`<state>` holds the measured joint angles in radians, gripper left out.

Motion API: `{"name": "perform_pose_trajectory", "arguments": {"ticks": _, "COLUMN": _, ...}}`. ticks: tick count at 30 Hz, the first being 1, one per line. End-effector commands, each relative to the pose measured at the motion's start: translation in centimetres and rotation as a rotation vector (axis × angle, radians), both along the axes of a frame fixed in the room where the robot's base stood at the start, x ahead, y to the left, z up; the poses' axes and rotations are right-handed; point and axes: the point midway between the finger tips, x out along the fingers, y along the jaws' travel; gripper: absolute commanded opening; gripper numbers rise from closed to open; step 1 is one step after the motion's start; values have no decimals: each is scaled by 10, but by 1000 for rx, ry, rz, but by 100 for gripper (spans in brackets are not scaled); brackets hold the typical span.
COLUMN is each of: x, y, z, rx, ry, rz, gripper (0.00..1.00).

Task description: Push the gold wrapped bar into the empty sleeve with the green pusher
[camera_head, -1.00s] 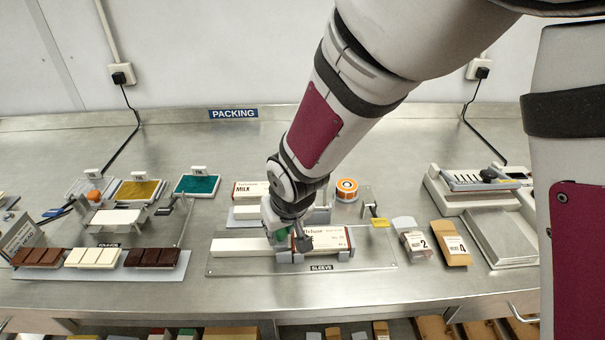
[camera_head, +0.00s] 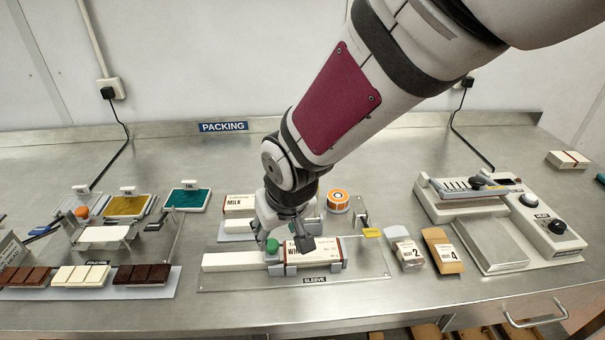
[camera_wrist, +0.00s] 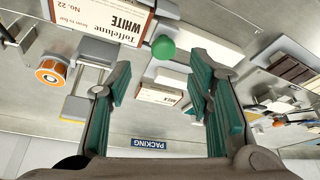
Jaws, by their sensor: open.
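The green pusher's round knob (camera_head: 271,245) stands at the left end of the white printed sleeve (camera_head: 315,249) on the clear sleeve plate (camera_head: 350,278). A long white block (camera_head: 228,262) lies left of the knob. In the wrist view the green knob (camera_wrist: 163,47) shows between the white block (camera_wrist: 200,48) and the sleeve labelled WHITE (camera_wrist: 100,18). I cannot make out a gold wrapped bar or see inside the sleeve.
Behind the sleeve are a MILK box (camera_head: 239,205) and an orange-sided roll (camera_head: 338,201). Chocolate bars (camera_head: 82,275) and foil trays (camera_head: 128,205) lie left. Bare steel is free in front.

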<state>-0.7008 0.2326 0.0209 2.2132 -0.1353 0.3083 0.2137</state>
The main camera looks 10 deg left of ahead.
Motion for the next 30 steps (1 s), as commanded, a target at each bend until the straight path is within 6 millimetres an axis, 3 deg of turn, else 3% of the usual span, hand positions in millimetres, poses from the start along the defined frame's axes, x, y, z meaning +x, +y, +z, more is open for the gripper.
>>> {"name": "perform_pose_trajectory", "arguments": {"ticks": 3, "x": -6, "y": -5, "z": 21, "rx": 2, "ry": -4, "rz": -1, "gripper": 47}}
{"name": "perform_pose_trajectory", "arguments": {"ticks": 9, "x": -14, "y": -11, "z": 43, "rx": 0, "ry": -1, "rz": -1, "gripper": 47}}
{"name": "perform_pose_trajectory", "arguments": {"ticks": 23, "x": -16, "y": -14, "z": 50, "rx": -1, "ry": -1, "rz": -3, "gripper": 47}}
{"name": "perform_pose_trajectory", "arguments": {"ticks": 26, "x": -14, "y": -25, "z": 57, "rx": -1, "ry": -4, "rz": -23, "gripper": 47}}
{"name": "perform_pose_trajectory", "arguments": {"ticks": 30, "x": -11, "y": -73, "z": 83, "rx": -1, "ry": -19, "rz": -107, "gripper": 47}}
